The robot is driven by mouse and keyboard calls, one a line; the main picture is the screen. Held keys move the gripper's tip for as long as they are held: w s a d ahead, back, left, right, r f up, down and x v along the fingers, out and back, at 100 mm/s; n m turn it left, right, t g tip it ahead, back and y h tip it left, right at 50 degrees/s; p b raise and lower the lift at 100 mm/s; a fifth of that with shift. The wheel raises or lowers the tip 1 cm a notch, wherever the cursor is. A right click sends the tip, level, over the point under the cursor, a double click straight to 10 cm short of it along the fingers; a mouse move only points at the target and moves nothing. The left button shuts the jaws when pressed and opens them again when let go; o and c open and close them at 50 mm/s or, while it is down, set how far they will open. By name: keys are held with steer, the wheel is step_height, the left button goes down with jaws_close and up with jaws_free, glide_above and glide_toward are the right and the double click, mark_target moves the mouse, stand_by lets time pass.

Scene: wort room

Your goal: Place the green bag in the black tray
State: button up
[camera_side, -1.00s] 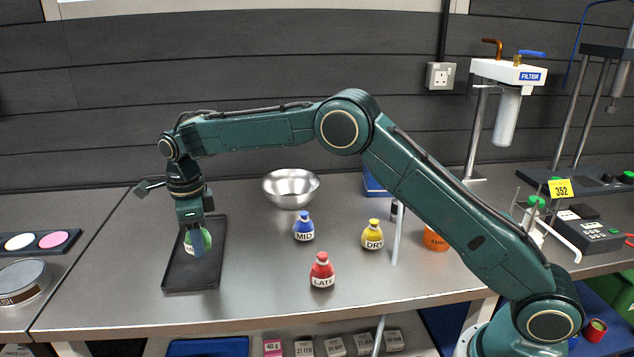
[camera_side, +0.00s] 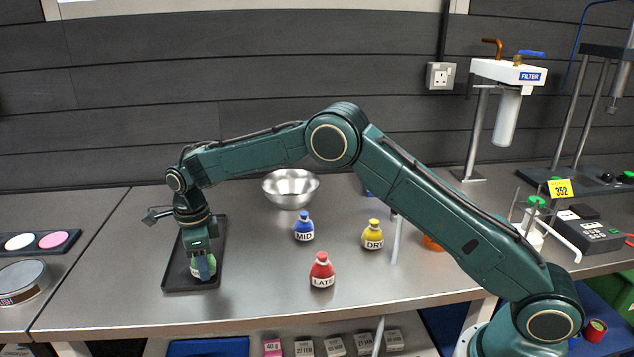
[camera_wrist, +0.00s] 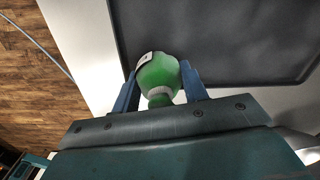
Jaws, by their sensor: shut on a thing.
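The green bag (camera_side: 203,267) is between the fingers of my gripper (camera_side: 204,262) in the side view, low over the front part of the black tray (camera_side: 176,283). I cannot tell whether the bag touches the tray floor. In the wrist view the green bag (camera_wrist: 158,74) sits between the two blue fingers of my gripper (camera_wrist: 160,84), which are shut on it. The black tray (camera_wrist: 230,35) lies behind and to the right of the bag there. A finger hides part of the bag in the side view.
Blue (camera_side: 304,227), yellow (camera_side: 372,235) and red (camera_side: 321,270) bags stand on the bench right of the tray. A steel bowl (camera_side: 291,188) stands behind them. A palette with white and pink discs (camera_side: 40,241) and a round tin (camera_side: 22,281) are at the left.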

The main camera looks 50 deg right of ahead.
steer(key=shift+f, duration=0.1)
steer(key=o, duration=0.7)
step_height(320, 180, up, 11)
steer(key=shift+s+a+r, duration=0.1)
steer(key=shift+r, duration=0.55)
stand_by(0.5)
